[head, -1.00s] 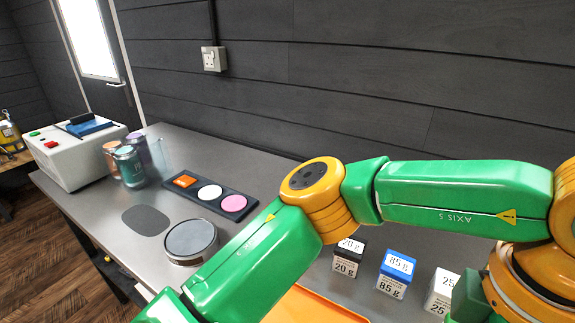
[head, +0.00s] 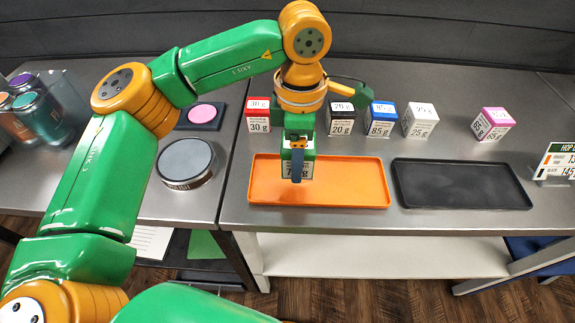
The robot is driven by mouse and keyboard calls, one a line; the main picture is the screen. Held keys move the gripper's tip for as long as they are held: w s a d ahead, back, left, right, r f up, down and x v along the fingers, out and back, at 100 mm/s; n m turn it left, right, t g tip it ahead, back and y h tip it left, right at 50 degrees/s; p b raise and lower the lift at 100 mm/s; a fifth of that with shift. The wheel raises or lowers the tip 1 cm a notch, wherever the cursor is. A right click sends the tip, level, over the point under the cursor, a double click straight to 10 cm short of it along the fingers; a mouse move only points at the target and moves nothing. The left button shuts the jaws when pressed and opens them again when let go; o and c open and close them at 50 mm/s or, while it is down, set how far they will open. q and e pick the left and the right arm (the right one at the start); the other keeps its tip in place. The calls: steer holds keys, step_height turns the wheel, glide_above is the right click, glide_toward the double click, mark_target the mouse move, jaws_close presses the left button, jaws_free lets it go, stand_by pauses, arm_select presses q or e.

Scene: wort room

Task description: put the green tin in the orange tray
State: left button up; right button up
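The green tin (head: 308,168), a small box with a white label, is upright over the left part of the orange tray (head: 350,191). My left gripper (head: 297,174) reaches down from above with a dark finger across the tin's front face. It appears shut on the tin; the far finger is hidden. I cannot tell whether the tin's base touches the tray floor. The tray looks otherwise empty. My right gripper is not in view.
Behind the tray stand a red tin (head: 258,116), a black tin (head: 341,118), a blue tin (head: 381,119), a white tin (head: 420,120) and a pink tin (head: 492,124). An empty black tray (head: 462,190) lies right. A round scale (head: 186,162) stands left.

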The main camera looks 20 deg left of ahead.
mark_target(288, 169)
arm_select(q)
steer(key=f, duration=0.1)
steer(key=a+f+p, duration=0.1)
steer(key=f, duration=0.3)
steer(key=shift+w+a+p, duration=0.2)
steer(key=shift+a+p, duration=0.15)
steer(key=shift+p, duration=0.05)
steer(key=shift+f, duration=0.25)
steer(key=shift+f+b, duration=0.15)
steer(key=shift+b, duration=0.15)
steer(key=o, duration=1.5)
steer(key=shift+r+p, duration=0.35)
step_height(288, 169, up, 11)
steer(key=shift+r+b, duration=0.15)
steer(key=shift+b, duration=0.7)
steer(key=shift+r, duration=0.2)
